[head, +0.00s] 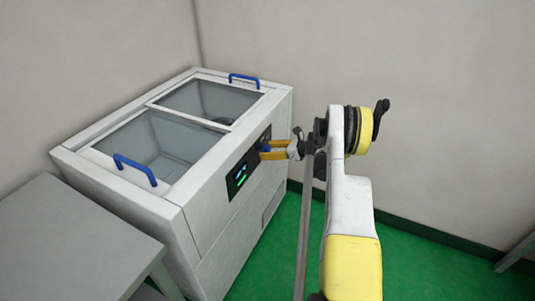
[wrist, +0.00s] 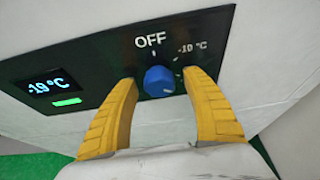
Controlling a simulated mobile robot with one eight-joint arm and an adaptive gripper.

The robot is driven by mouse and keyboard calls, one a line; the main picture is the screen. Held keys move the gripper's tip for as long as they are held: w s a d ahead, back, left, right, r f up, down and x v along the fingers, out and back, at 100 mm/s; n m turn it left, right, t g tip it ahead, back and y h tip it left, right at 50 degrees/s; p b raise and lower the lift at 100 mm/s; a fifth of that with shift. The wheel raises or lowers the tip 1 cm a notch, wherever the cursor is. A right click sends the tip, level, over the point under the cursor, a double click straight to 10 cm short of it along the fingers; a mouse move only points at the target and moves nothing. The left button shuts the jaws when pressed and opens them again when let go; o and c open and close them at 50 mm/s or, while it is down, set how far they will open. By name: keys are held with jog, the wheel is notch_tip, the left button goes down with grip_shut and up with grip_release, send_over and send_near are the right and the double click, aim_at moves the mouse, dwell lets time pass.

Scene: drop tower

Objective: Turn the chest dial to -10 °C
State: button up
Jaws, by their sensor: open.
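The white chest (head: 225,215) stands against the wall in the head view. Its black control panel (head: 243,172) is on the side facing my arm. The round blue dial (wrist: 159,80) sits on this panel in the wrist view, below the word OFF and the -10 °C label. A pale mark shows low on the dial; where the dial points is unclear. My gripper (wrist: 161,85) is open, one yellow finger on each side of the dial. Gaps show between the dial and both fingers. The lit display (wrist: 54,86) reads about -10 or -19 °C, with a green bar below.
The chest has glass lids with blue handles (head: 134,170) on top. A grey table (head: 75,245) stands at the left front, close to the chest. The green floor (head: 270,262) to the right of the chest is mostly clear.

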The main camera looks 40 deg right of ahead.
jog(key=shift+w, duration=0.15)
jog(key=shift+c, duration=0.5)
jog(key=c, duration=1)
jog(key=shift+c, duration=0.2)
jog(key=shift+n, duration=0.3)
jog(key=n+t+h, duration=0.1)
jog(key=n+h, duration=0.1)
jog(key=n, duration=0.1)
jog(key=shift+n+h, duration=0.3)
jog(key=shift+n, duration=0.1)
jog(key=n+t, duration=0.1)
jog(key=n, duration=0.1)
jog(key=n+t+h, duration=0.1)
jog(key=n, duration=0.1)
jog(key=shift+h, duration=0.3)
